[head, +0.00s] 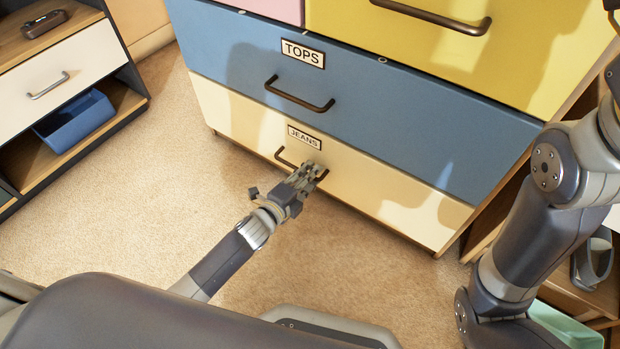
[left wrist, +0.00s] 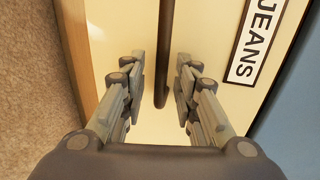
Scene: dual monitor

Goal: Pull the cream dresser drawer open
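The cream dresser drawer (head: 370,194) is the bottom drawer, labelled JEANS (head: 304,137). It looks closed, its front in line with the blue drawer above. Its dark bar handle (head: 284,158) is partly hidden behind my left gripper (head: 308,173). In the left wrist view the handle (left wrist: 166,30) runs between the two separated fingers of my left gripper (left wrist: 161,75), with a gap visible on each side. The JEANS label (left wrist: 256,40) is to the right there. My right arm shows at the right of the head view, but its gripper is out of the frame.
Above are the blue TOPS drawer (head: 410,122) with its handle (head: 298,101), a yellow drawer (head: 470,50) and a pink one (head: 272,8). A dark-framed cabinet with a white drawer (head: 60,80) and blue bin (head: 76,122) stands left. Carpet (head: 150,200) before the drawer is clear.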

